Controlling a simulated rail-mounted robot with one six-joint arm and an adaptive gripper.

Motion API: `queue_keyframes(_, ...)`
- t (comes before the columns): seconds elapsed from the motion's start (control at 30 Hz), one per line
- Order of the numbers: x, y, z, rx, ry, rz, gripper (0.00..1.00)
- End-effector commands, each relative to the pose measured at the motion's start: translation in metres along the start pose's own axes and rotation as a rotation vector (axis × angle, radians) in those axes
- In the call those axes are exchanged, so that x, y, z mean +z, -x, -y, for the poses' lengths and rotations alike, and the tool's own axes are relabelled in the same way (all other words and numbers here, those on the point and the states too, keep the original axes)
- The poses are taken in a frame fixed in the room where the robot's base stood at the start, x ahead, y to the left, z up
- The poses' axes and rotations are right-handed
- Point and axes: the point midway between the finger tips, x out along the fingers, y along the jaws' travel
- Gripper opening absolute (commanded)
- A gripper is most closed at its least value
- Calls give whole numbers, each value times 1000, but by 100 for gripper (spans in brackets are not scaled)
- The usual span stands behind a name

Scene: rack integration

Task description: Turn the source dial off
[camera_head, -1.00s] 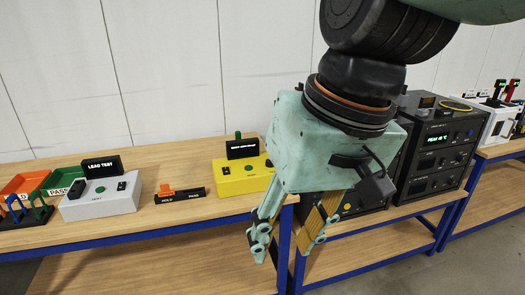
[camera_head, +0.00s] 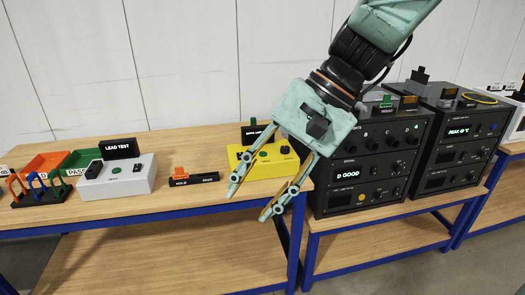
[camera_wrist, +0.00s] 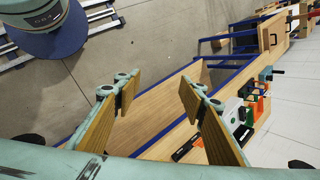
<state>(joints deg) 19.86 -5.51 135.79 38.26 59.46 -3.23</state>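My gripper (camera_head: 250,204) is open and empty, tilted down to the left over the front edge of the bench. Its two fingers also show apart in the wrist view (camera_wrist: 160,85). A yellow box (camera_head: 240,168) stands behind the fingers, partly hidden by them, with a black knob (camera_head: 285,150) and a green button (camera_head: 263,154). The left black instrument unit (camera_head: 345,197), reading "D GOOD", carries several small knobs. I cannot read which control is the source dial. The gripper appears clear of these controls.
A second black unit (camera_head: 452,165) with a lit display stands to the right. A grey "LEAD TEST" box (camera_head: 138,183), an orange-handled slider (camera_head: 180,173) and a rack of coloured hooks (camera_head: 42,192) are on the left bench. Wooden bench top (camera_head: 200,203) lies bare along the front.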

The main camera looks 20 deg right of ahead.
Motion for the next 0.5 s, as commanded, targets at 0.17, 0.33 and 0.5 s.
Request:
queue_keyframes(0.17,-39,3,13,-75,-128,18,38)
queue_keyframes(0.33,-78,9,23,-149,-244,32,38)
queue_keyframes(0.5,-119,16,30,-228,-358,43,38)
